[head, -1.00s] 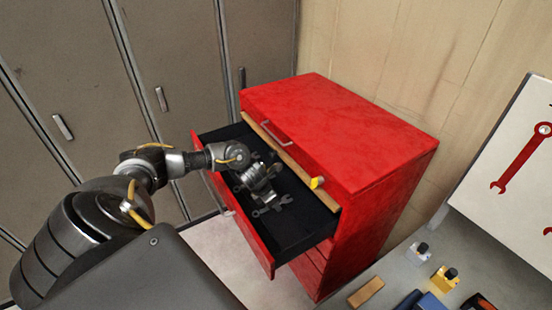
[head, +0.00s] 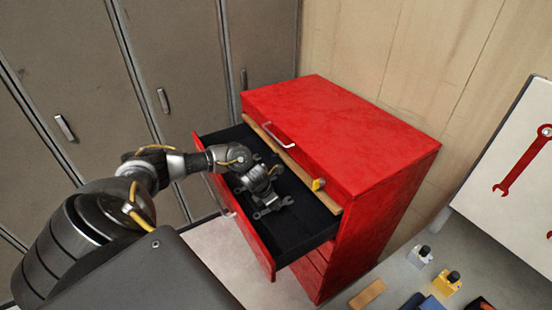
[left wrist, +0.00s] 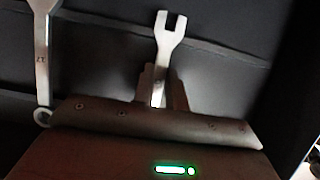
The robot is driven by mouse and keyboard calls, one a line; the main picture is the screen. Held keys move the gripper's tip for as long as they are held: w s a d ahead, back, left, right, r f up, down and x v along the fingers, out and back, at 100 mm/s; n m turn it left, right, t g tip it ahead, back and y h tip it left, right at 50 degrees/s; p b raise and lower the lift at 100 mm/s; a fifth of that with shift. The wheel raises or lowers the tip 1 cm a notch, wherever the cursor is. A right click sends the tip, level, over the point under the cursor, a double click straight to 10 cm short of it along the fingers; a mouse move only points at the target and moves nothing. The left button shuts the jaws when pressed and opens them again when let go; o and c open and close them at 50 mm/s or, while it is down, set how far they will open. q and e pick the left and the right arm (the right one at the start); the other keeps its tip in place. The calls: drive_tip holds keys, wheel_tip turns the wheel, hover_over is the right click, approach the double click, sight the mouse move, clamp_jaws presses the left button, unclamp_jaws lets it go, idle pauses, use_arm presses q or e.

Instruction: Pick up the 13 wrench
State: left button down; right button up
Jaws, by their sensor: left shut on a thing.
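My left gripper (head: 268,201) reaches down into the open drawer (head: 310,226) of the red cabinet. It is shut on a silver wrench (head: 284,203), whose open-ended jaw sticks out beyond the fingers. In the left wrist view, the left gripper's fingers (left wrist: 161,92) clasp this wrench (left wrist: 168,40) by its shank. I see no size marking on its visible part, so I cannot tell if it is the 13. A second wrench (left wrist: 42,70) lies to the left in that view, with a small mark I cannot read surely. My right gripper is not in view.
Grey lockers (head: 60,60) stand behind on the left. A grey bench with bottles (head: 446,283) and a wooden block (head: 368,294) is at lower right, by a wrench picture board.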

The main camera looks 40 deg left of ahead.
use_arm(q)
drive_tip(key=shift+r+p, duration=0.5)
drive_tip(key=shift+r, duration=0.05)
wheel_tip(320, 180, up, 10)
drive_tip(key=b, duration=0.2)
drive_tip(key=shift+f, duration=0.25)
